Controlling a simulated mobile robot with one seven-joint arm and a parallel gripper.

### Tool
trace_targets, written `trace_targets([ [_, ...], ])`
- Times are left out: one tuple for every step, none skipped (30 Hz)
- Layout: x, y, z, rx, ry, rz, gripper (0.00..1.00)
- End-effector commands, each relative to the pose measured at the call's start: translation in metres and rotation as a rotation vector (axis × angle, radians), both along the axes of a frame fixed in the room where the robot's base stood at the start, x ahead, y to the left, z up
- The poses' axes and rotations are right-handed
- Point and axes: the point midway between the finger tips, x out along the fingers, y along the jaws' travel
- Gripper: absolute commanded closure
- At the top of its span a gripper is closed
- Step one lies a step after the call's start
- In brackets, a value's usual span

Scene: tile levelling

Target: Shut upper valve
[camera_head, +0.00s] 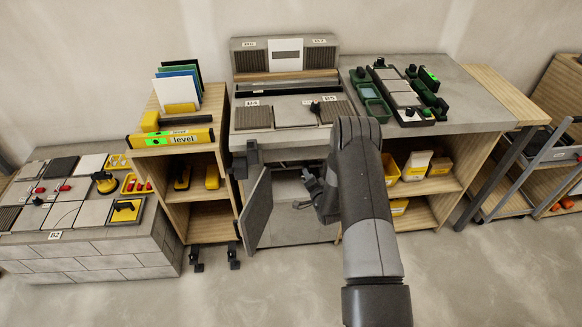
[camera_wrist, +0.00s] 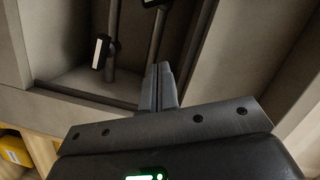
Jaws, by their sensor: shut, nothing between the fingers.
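The open cabinet (camera_head: 287,229) under the middle worktop holds the valve area. In the wrist view two grey pipes run inside its recess. One carries a dark lever with a white face (camera_wrist: 101,52). Another dark lever with a white part (camera_wrist: 155,3) is cut off by the top edge. I cannot tell which of them is the upper valve. My gripper (camera_wrist: 158,72) is shut and empty, with its fingertips pointing into the recess, and no contact with a lever shows. In the head view my gripper (camera_head: 309,179) is at the cabinet opening, and my arm hides its right part.
The cabinet door (camera_head: 257,212) stands open to the left of my gripper. A shelf with yellow boxes (camera_head: 416,164) is to the right. The worktop (camera_head: 285,118) lies above the opening. The floor in front is clear.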

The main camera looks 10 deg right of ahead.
Motion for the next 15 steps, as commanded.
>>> trace_targets([
  [0.007,0.003,-0.001,-0.001,-0.002,0.002,1.0],
  [0.012,0.004,-0.002,-0.002,-0.003,0.002,1.0],
  [0.019,0.006,-0.003,-0.003,-0.002,0.002,1.0],
  [0.025,0.006,-0.003,-0.003,-0.003,0.003,1.0],
  [0.031,0.008,-0.004,-0.003,-0.004,0.002,1.0],
  [0.038,0.01,-0.005,-0.003,-0.003,0.003,1.0],
  [0.044,0.011,-0.005,-0.004,-0.004,0.003,1.0],
  [0.049,0.012,-0.006,-0.004,-0.003,0.003,1.0],
  [0.057,0.014,-0.007,-0.004,-0.004,0.002,1.0],
  [0.062,0.015,-0.007,-0.003,-0.005,0.001,1.0],
  [0.067,0.016,-0.008,-0.003,-0.003,0.002,1.0],
  [0.074,0.018,-0.009,-0.004,-0.004,0.002,1.0],
  [0.079,0.019,-0.01,-0.004,-0.004,0.002,1.0],
  [0.083,0.02,-0.011,-0.004,-0.002,0.002,1.0],
  [0.089,0.021,-0.01,-0.004,-0.004,0.002,1.0],
])
